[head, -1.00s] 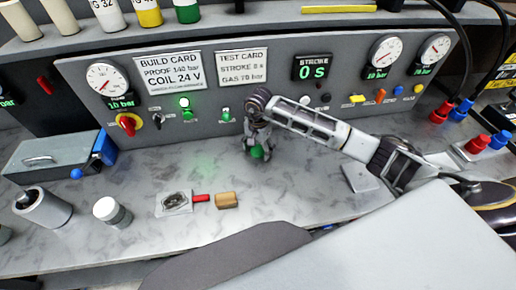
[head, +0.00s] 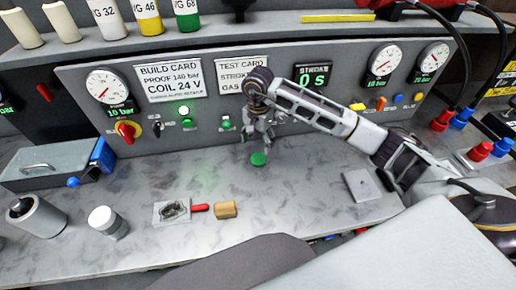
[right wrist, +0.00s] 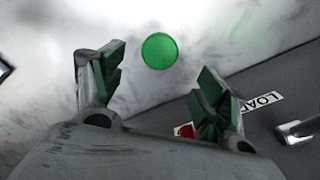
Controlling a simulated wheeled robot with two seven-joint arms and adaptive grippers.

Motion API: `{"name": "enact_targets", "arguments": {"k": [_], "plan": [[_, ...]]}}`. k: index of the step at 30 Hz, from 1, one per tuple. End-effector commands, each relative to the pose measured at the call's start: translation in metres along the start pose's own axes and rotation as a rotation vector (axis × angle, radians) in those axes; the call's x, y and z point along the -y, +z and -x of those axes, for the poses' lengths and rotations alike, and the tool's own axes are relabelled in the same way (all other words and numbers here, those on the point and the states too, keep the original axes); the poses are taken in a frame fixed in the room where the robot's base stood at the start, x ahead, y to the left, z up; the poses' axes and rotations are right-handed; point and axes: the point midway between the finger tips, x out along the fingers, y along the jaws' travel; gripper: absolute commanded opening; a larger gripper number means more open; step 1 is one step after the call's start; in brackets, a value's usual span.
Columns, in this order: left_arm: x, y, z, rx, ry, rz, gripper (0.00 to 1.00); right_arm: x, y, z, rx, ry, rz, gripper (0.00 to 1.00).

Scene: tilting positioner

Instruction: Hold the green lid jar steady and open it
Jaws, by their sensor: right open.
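The round green lid (head: 258,158) is on the grey marbled bench in front of the panel. It also shows as a plain green disc in the right wrist view (right wrist: 159,50). No jar body can be made out under it. My right gripper (head: 258,136) is just above and behind the lid in the head view. Its fingers are spread, and nothing is between them in the right wrist view (right wrist: 157,78). The lid lies beyond the fingertips, apart from them. My left gripper is not in view.
The gauge panel (head: 215,108) stands close behind. A white-capped container (head: 105,220), a tray with a small part (head: 172,211), a red piece (head: 200,208) and a tan block (head: 226,209) lie at the front left. A flat grey plate (head: 362,185) lies right. Bench around the lid is clear.

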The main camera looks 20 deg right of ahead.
Motion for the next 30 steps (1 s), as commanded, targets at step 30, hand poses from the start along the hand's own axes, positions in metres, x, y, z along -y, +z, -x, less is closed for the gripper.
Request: {"name": "enact_targets", "arguments": {"k": [30], "plan": [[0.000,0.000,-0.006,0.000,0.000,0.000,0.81,0.000,0.000,0.034,0.000,-0.001,0.001,0.74]]}}
